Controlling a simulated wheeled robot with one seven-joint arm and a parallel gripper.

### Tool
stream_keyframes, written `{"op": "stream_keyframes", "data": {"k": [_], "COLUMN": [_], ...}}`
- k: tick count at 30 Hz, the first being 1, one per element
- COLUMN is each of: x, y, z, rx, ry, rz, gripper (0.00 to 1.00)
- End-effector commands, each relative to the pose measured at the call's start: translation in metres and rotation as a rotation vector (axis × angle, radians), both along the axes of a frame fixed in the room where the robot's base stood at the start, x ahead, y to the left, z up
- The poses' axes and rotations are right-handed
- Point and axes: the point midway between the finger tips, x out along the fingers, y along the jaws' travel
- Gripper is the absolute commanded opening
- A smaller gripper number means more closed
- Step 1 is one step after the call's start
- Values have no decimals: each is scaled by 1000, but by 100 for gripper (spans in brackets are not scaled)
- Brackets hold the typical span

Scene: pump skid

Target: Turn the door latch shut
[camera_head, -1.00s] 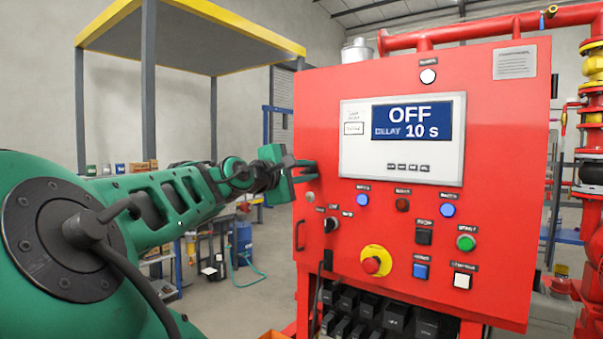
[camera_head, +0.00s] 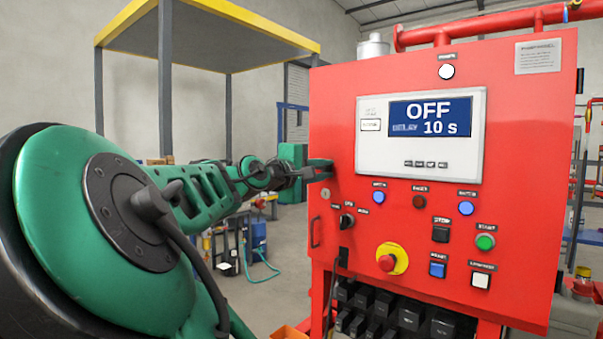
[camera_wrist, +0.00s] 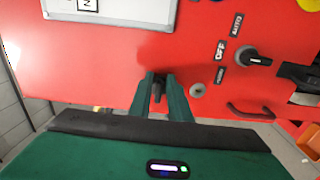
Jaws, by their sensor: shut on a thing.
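The red control cabinet door (camera_head: 345,260) faces me, and its left edge is beside my gripper (camera_head: 318,171). In the wrist view, the two green fingers of my gripper (camera_wrist: 160,96) point at the red door. They are closed on the small dark door latch (camera_wrist: 157,90), of which only a part shows between them. The latch is too hidden to tell its exact angle. In the head view the fingers cover the latch.
A round grey lock (camera_wrist: 197,90) sits just right of the fingers. A black selector knob (camera_head: 346,221) and a door handle (camera_head: 315,232) are close below. A red emergency button (camera_head: 387,263) and a display reading OFF (camera_head: 430,116) are further right.

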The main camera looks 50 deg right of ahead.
Motion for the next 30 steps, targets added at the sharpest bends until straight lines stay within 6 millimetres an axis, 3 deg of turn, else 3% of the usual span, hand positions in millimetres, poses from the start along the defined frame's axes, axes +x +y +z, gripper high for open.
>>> {"op": "stream_keyframes", "data": {"k": [1,2,3,17,30], "x": [4,4,4,2,-3], "y": [1,1,1,7,82], "z": [-5,-5,-5,-1,-2], "rx": [9,9,9,3,3], "ry": [8,8,7,3,4], "rz": [10,10,10,5,6], "gripper": [0,19,27,27,27]}}
